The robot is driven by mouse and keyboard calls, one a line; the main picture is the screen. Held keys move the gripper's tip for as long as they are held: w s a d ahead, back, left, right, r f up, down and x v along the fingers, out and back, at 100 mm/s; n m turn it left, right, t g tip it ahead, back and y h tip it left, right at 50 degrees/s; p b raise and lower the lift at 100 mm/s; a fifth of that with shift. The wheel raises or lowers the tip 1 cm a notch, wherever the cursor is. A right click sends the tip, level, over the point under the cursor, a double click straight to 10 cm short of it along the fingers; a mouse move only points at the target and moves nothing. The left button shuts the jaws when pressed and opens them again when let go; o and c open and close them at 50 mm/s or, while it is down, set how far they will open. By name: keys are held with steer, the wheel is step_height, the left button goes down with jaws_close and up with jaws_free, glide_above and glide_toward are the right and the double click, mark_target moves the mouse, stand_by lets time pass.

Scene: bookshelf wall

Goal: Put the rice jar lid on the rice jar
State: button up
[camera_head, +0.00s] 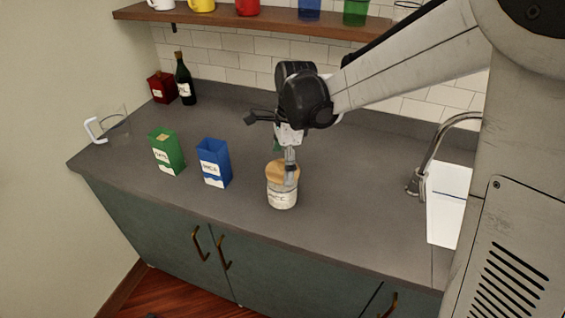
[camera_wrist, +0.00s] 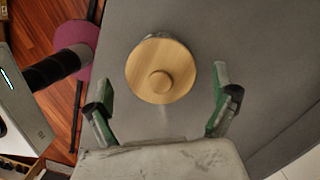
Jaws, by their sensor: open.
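The rice jar (camera_head: 282,196) is a clear jar with a white label and pale contents, standing upright on the grey counter. The round wooden rice jar lid (camera_head: 275,170) sits on top of it, and its knob shows in the wrist view (camera_wrist: 161,71). In that view the lid covers nearly all of the jar; only a sliver of rim shows at its upper edge. My gripper (camera_wrist: 163,112) is open, its green-padded fingers spread wide below the lid in the picture. In the head view my gripper (camera_head: 290,170) is just above the jar and partly hides the lid.
A blue box (camera_head: 214,164) and a green box (camera_head: 167,153) stand left of the jar. A dark bottle (camera_head: 185,79), a red box (camera_head: 161,88) and a clear pitcher (camera_head: 113,122) are farther left. A sink (camera_head: 448,200) with a faucet is at right. The counter between jar and sink is clear.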

steer(key=shift+r, duration=0.15)
step_height(320, 180, up, 12)
steer(key=d, duration=0.1)
steer(key=shift+w+d, duration=0.15)
steer(key=shift+d, duration=0.05)
steer(key=shift+f, duration=0.2)
steer(key=s+d+f+n+t+b, duration=0.2)
steer(key=s+d+f+n+t, duration=0.1)
steer(key=s+d+n, duration=0.4)
steer(key=s+d+f+n+t+h+b, duration=0.1)
steer(key=s+d+n+t, duration=0.3)
steer(key=s+d+n, duration=0.4)
steer(key=s+f+n+b, duration=0.1)
steer(key=s, duration=0.5)
steer(key=shift+s+d+f, duration=0.15)
steer(key=shift+s+f, duration=0.1)
steer(key=shift+f, duration=0.15)
